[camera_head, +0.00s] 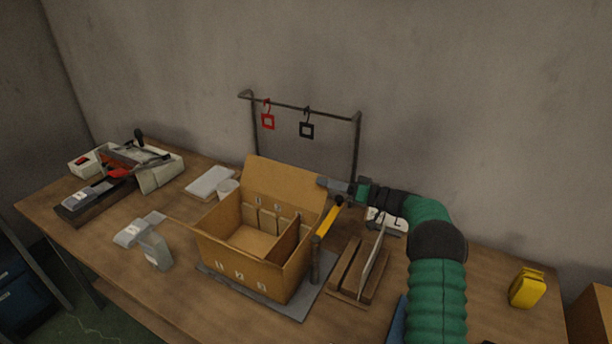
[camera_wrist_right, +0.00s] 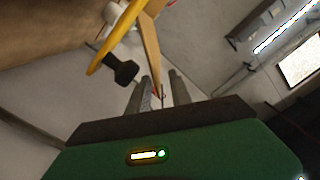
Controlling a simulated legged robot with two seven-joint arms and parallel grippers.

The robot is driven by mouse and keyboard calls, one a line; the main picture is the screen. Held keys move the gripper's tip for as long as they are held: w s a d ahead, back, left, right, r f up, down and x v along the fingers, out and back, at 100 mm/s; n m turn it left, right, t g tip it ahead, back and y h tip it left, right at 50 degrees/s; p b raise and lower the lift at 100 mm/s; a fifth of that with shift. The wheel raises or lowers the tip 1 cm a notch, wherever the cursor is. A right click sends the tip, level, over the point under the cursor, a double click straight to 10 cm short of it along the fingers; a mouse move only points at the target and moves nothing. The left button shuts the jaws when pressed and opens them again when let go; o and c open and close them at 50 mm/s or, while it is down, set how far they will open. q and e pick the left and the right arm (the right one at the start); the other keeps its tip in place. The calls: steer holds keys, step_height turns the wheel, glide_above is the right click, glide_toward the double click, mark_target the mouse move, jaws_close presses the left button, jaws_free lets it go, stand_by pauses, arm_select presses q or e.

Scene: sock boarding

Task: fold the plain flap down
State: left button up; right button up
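An open cardboard box (camera_head: 225,262) stands on the bench, with dividers inside. Its plain back flap (camera_head: 285,182) stands up, leaning slightly backward. My right gripper (camera_head: 324,182) is at the flap's upper right corner. In the right wrist view, my right gripper's two fingers (camera_wrist_right: 162,86) are apart. A cardboard panel (camera_wrist_right: 151,50), seen almost edge-on, runs down toward the gap between them; I cannot tell whether they touch it. My left gripper is out of view.
A yellow-topped tool (camera_head: 331,216) stands at the box's right side, close below my right gripper. A wire rack (camera_head: 310,108) with red and black hooks stands behind. A wooden holder (camera_head: 352,285) is right of the box. White containers and tools lie at left.

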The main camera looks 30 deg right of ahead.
mark_target(308, 173)
steer(key=x, duration=0.4)
steer(key=d+x, duration=0.1)
steer(key=x, duration=0.1)
steer(key=shift+w+a+f, duration=0.1)
steer(key=shift+w+f, duration=0.1)
steer(key=shift+w, duration=0.3)
steer(key=shift+a+r, duration=0.15)
steer(key=shift+a, duration=0.25)
steer(key=shift+c, duration=0.2)
steer(key=c, duration=0.5)
steer(key=shift+d, duration=0.15)
jaws_close()
